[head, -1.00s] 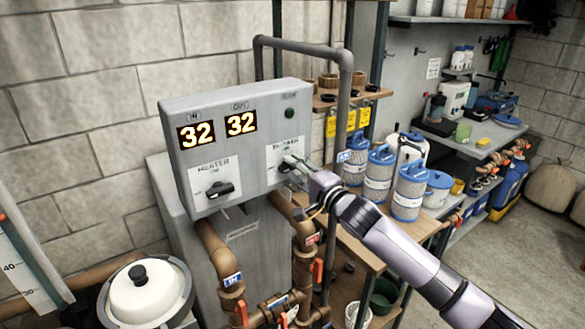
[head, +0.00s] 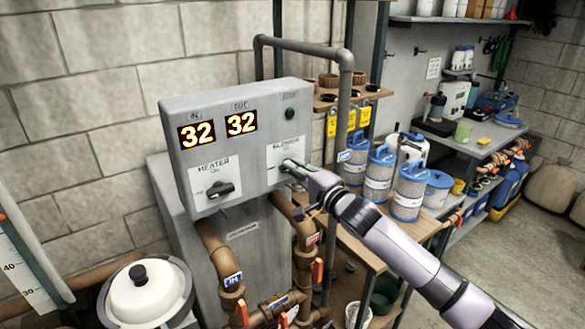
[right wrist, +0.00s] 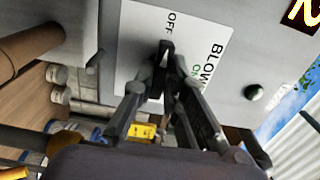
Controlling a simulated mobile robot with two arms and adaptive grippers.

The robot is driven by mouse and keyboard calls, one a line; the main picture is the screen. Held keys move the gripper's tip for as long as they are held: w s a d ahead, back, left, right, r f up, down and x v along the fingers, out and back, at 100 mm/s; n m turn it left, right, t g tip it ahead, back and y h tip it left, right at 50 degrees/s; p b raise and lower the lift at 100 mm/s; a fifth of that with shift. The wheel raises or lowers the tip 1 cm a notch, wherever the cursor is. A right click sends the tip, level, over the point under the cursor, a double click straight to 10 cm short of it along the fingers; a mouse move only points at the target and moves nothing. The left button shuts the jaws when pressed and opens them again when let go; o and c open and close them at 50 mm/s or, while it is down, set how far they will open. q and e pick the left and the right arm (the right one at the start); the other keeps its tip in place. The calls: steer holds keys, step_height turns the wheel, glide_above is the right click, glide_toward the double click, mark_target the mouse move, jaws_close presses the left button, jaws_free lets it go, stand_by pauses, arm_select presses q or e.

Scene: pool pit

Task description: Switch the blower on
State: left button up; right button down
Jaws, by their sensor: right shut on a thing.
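The grey control box (head: 250,185) has a white blower plate (head: 287,148) on the right of its front. My right gripper (head: 286,167) reaches that plate from the right and covers the blower knob in the head view. In the right wrist view the two fingers of the right gripper (right wrist: 165,75) close around the dark blower knob (right wrist: 166,50). The plate's "OFF" and "BLOWER" lettering shows beside the knob there. Where the knob points is hard to tell. A dark green round lamp (head: 289,113) sits above the plate. My left gripper is not in view.
The black heater knob (head: 219,189) is left of the blower plate. Two displays (head: 196,134) both read 32. Copper pipes (head: 217,255) with valves run below the box. A grey pipe (head: 345,100) stands just right of it, near blue-topped filter cartridges (head: 380,165).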

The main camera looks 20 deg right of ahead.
steer(key=m+p, duration=0.4)
steer(key=m, duration=0.2)
steer(key=shift+r+p, duration=0.15)
steer(key=shift+p, duration=0.2)
steer(key=m+p, duration=0.4)
steer(key=m, duration=0.5)
steer(key=shift+p, duration=0.4)
steer(key=shift+f+m, duration=0.25)
steer(key=shift+m, duration=1.55)
steer(key=c, duration=1.5)
jaws_free()
steer(key=shift+r, duration=0.1)
steer(key=shift+s, duration=0.1)
